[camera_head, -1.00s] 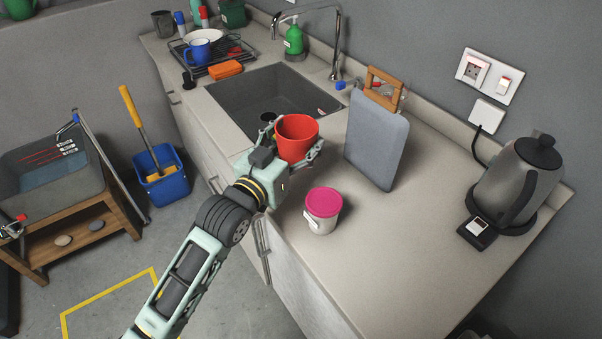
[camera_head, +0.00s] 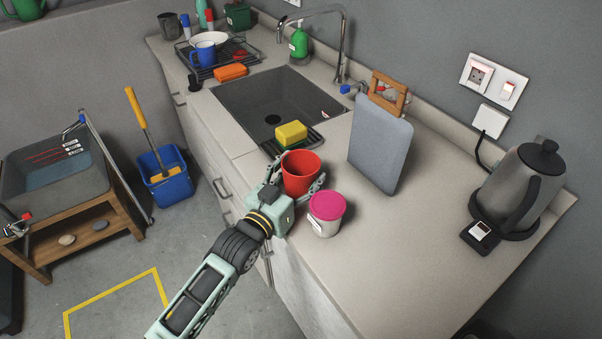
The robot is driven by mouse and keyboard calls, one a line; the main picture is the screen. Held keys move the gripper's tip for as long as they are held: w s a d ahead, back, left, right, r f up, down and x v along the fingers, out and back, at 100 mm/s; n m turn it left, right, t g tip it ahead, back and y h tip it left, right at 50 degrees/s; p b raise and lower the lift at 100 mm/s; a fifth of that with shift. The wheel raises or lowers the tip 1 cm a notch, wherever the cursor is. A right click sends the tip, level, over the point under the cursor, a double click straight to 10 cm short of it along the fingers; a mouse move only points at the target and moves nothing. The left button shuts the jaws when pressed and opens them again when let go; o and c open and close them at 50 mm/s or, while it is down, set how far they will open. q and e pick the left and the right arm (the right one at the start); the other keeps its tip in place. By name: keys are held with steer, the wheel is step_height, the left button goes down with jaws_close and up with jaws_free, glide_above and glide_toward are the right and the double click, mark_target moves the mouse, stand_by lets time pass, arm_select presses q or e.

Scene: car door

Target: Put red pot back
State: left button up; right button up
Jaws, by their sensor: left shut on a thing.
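The red pot (camera_head: 301,173) is upright in my left gripper (camera_head: 296,187), with the fingers closed around its sides. It is at the front edge of the counter, between the sink and the white tub; I cannot tell whether its base touches the counter. The pot's open top faces up. My right gripper is not in view.
A white tub with a pink lid (camera_head: 326,213) stands close to the right of the pot. A yellow sponge (camera_head: 291,133) lies on a dark mat by the sink (camera_head: 285,95). A grey board (camera_head: 379,150) stands behind. The counter (camera_head: 420,250) towards the kettle (camera_head: 518,188) is clear.

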arm_select(q)
steer(key=o, duration=1.1)
steer(key=shift+r, duration=0.15)
steer(key=b+v, duration=0.1)
steer(key=v, duration=0.9)
steer(key=shift+s+a, duration=0.2)
steer(key=shift+v, duration=0.75)
